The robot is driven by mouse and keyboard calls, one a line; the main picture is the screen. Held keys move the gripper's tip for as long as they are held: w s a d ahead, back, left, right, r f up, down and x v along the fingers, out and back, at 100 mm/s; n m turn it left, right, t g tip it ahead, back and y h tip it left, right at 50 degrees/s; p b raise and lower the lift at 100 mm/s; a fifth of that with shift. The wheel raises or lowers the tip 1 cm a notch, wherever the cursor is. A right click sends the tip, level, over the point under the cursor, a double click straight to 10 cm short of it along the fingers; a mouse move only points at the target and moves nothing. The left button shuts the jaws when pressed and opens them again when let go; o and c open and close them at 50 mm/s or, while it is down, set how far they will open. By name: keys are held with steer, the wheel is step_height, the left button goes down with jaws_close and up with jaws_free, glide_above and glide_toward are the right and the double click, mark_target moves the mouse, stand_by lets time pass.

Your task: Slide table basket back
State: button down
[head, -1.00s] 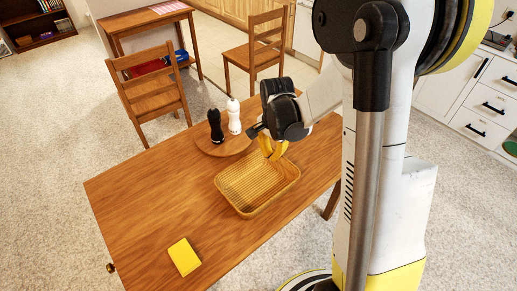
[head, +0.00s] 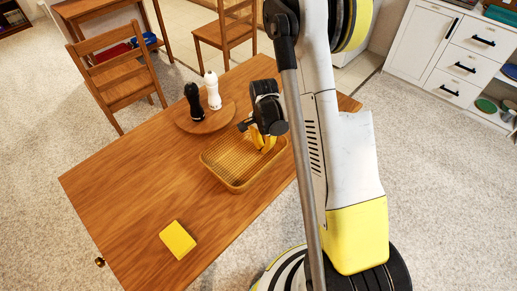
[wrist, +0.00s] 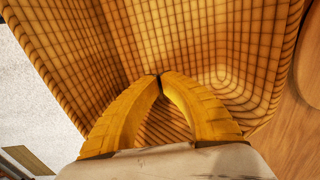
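The table basket (head: 225,172) is a yellow-brown woven tray, standing on the wooden table near its right side. My gripper (head: 264,142) is at the basket's right end, with its yellow fingers pointing down inside the rim. In the wrist view the curved fingers (wrist: 160,80) meet at their tips and look shut, with nothing seen between them. The basket's woven walls and floor (wrist: 150,40) fill most of that view. Whether the fingertips touch the basket is hard to tell.
A round wooden board (head: 206,121) with a black mill (head: 194,101) and a white mill (head: 212,90) stands just behind the basket. A yellow sponge-like block (head: 178,239) lies at the table's front. The table's left (head: 120,180) is clear. Chairs stand behind.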

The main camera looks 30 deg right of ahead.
steer(key=shift+w+d, duration=0.2)
steer(key=shift+d, duration=0.6)
steer(key=w+d, duration=0.3)
steer(key=d, duration=0.6)
steer(key=w+d, duration=0.3)
steer(key=d, duration=0.7)
steer(key=w+d+b, duration=0.1)
steer(key=w+d, duration=0.1)
steer(key=d, duration=0.8)
steer(key=shift+w+d, duration=0.1)
steer(key=shift+w, duration=0.3)
